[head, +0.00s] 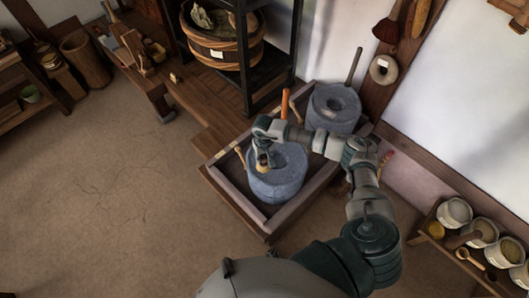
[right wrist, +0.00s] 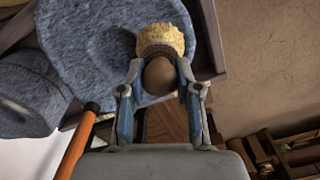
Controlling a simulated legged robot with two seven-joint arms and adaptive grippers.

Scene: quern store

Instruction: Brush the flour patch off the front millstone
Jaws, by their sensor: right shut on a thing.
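The front millstone (head: 279,187) is a blue-grey round stone with a dark centre hollow, in a wooden trough. My right gripper (head: 263,158) is over its far left part. In the right wrist view, the gripper (right wrist: 160,80) is shut on the round brown knob of a brush (right wrist: 160,36) with pale yellow bristles. The bristles are at the edge of the millstone (right wrist: 85,35); I cannot tell whether they touch it. No flour patch can be made out; the brush and arm hide part of the stone. My left gripper is out of view.
A second millstone (head: 335,122) with an upright handle stands behind in the same trough (head: 257,222). An orange stick (head: 285,103) stands close behind my gripper. A dark shelf rack (head: 247,60) rises at the back. Sacks (head: 455,213) stand at right. The floor at left is clear.

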